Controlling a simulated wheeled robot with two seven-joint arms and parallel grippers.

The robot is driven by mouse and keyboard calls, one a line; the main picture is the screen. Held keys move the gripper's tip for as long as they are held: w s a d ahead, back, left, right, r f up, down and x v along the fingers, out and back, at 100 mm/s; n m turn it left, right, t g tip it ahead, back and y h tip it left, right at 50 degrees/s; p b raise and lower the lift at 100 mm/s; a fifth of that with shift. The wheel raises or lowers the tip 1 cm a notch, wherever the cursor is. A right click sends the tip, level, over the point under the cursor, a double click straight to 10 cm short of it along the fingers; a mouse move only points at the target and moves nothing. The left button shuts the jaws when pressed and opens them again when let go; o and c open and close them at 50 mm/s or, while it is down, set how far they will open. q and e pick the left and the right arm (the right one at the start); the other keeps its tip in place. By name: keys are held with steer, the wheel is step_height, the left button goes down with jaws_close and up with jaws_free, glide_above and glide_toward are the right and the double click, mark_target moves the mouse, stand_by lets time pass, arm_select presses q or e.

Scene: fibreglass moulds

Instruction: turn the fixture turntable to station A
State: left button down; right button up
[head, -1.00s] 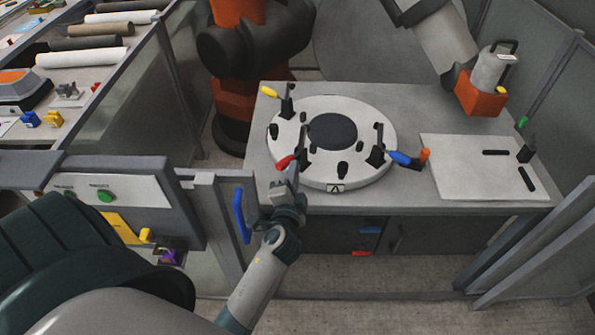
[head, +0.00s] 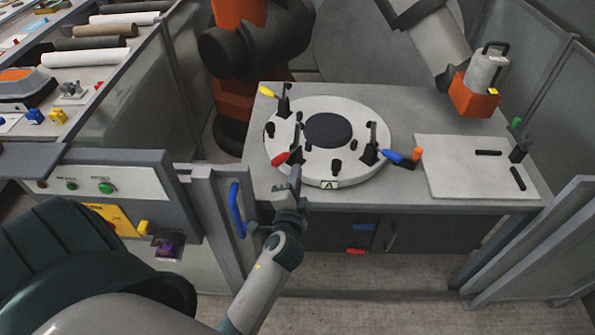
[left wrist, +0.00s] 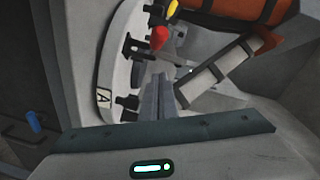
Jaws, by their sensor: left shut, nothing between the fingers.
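The fixture turntable (head: 350,171) is a round white plate with a dark centre disc, on a grey bench. A label marked A (head: 329,184) is on its front rim and also shows in the left wrist view (left wrist: 103,97). Toggle clamps around it have a red handle (head: 280,159), a blue handle (head: 393,156) and a yellow handle (head: 267,91). My left gripper (head: 295,172) is shut and empty at the front-left rim, close beside the red-handled clamp. In the left wrist view its fingers (left wrist: 160,88) point towards that clamp; I cannot tell whether they touch. My right gripper is out of view.
A white board (head: 465,175) with black bars lies on the bench at right. An orange-ended tool (head: 474,97) hangs behind it. A control panel with a green button (head: 106,188) and a blue handle (head: 237,210) stand at left, near my left arm.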

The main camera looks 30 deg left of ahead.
arm_select(q)
steer(key=a+b+v, duration=0.1)
steer(key=b+v, duration=0.1)
steer(key=v, duration=0.5)
steer(key=shift+s, duration=0.5)
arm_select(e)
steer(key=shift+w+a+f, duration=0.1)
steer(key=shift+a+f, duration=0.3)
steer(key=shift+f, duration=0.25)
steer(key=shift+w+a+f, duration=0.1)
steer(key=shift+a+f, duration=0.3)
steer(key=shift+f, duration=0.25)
arm_select(q)
steer(key=shift+a, duration=0.2)
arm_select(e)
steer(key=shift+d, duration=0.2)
